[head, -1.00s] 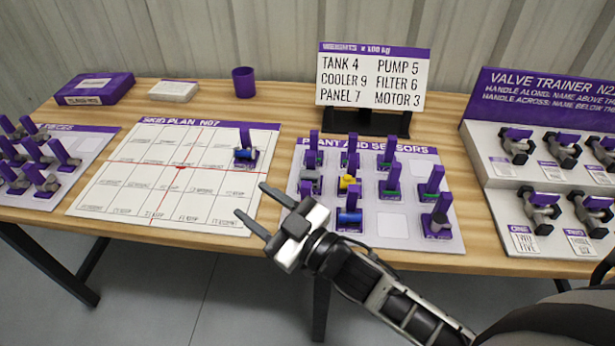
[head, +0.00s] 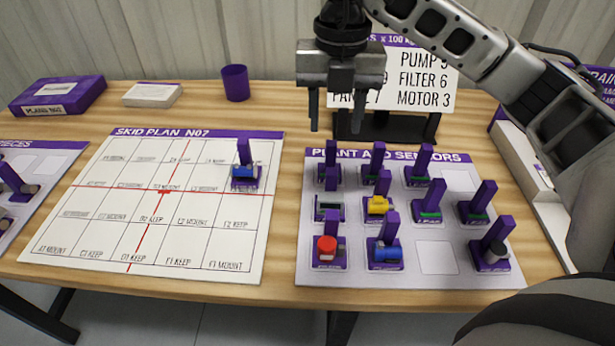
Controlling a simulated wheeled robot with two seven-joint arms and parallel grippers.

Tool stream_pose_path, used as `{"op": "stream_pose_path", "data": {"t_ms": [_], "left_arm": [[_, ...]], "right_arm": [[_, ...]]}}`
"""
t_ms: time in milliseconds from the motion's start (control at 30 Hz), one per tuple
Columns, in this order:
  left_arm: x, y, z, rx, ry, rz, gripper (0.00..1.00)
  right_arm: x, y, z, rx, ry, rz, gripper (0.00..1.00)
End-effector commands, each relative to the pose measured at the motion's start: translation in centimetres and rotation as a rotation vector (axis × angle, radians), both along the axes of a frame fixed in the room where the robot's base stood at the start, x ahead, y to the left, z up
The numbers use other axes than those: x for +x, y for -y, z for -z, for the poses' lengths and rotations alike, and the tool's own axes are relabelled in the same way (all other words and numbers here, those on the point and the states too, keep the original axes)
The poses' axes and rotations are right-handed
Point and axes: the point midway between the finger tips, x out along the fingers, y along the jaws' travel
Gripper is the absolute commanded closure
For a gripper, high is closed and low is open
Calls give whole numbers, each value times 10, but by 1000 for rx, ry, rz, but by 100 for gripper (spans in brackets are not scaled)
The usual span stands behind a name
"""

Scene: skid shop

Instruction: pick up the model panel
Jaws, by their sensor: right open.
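The plant and sensors board (head: 436,258) holds several small models, each on a purple base with an upright purple handle. My right gripper (head: 338,122) is open and empty, fingers pointing down, above the board's back left part and in front of the weights sign. My left gripper is not in view.
The skid plan board (head: 150,235) lies to the left with one blue model (head: 244,174) on it. The weights sign (head: 425,95) stands behind, partly covered by my right arm. A purple cup (head: 235,84) and purple box (head: 58,97) stand at the back.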

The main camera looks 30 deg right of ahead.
Motion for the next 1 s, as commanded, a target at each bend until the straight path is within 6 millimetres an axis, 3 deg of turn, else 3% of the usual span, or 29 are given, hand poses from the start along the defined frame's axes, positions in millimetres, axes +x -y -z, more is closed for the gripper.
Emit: {"op": "stream_pose_path", "data": {"t_ms": [167, 500, 833, 1000], "left_arm": [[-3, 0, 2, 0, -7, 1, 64], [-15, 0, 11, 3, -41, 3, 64], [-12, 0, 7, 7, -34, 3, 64], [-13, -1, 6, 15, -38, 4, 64]], "right_arm": [[-1, 4, 18, -14, -2, 9, 55], [-1, 3, 87, -10, 0, 7, 55], [0, 4, 115, -10, 0, 7, 55], [3, 6, 141, -10, 0, 6, 55]]}}
